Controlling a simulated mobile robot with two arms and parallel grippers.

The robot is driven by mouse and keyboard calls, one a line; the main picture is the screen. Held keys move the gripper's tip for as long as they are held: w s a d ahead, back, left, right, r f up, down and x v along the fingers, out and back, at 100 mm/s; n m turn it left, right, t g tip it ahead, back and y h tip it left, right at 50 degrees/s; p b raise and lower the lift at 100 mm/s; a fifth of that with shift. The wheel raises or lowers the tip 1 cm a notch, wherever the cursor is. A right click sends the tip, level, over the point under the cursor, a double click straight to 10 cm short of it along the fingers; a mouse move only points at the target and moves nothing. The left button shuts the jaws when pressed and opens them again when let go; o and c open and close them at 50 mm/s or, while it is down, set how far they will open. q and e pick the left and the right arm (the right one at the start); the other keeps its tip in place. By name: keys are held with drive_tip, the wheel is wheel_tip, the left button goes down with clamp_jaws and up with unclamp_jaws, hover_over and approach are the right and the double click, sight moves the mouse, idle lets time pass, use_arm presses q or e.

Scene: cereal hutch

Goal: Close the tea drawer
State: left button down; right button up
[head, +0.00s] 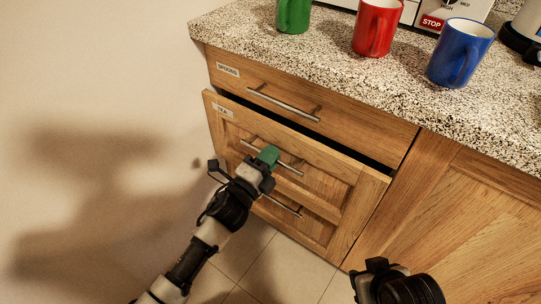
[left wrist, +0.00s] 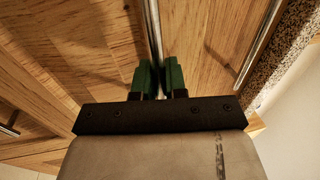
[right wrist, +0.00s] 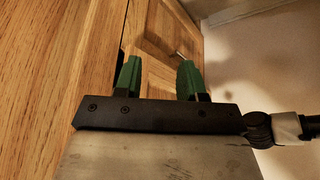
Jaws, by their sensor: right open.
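The tea drawer (head: 290,140), with a small "TEA" label, is the second drawer down in the wooden cabinet. It stands slightly pulled out, with a dark gap along its top edge. My left gripper (head: 268,156) is at the metal bar handle (head: 288,168) of this drawer. In the left wrist view, the handle bar (left wrist: 153,30) runs between the two close-set green fingers (left wrist: 159,78), which look shut on it. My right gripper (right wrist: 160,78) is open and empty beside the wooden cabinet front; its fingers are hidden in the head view.
The closed "SPOONS" drawer (head: 310,108) is directly above. A speckled counter (head: 330,60) holds a green mug (head: 293,14), a red mug (head: 376,26) and a blue mug (head: 460,52). A cabinet door (head: 470,215) is at right. Tiled floor (head: 285,270) is clear below.

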sight(279, 147)
use_arm(q)
drive_tip(key=x, duration=0.1)
drive_tip(key=b+x, duration=0.1)
drive_tip(key=x, duration=0.2)
drive_tip(key=shift+f, duration=0.45)
drive_tip(key=shift+r, duration=0.15)
use_arm(e)
drive_tip(key=w+t, duration=0.1)
drive_tip(key=w+a+r+t, duration=0.1)
drive_tip(key=w+t, duration=0.1)
drive_tip(key=w, duration=0.1)
drive_tip(key=shift+a+r+y, duration=0.35)
drive_tip(key=shift+r+y, duration=0.05)
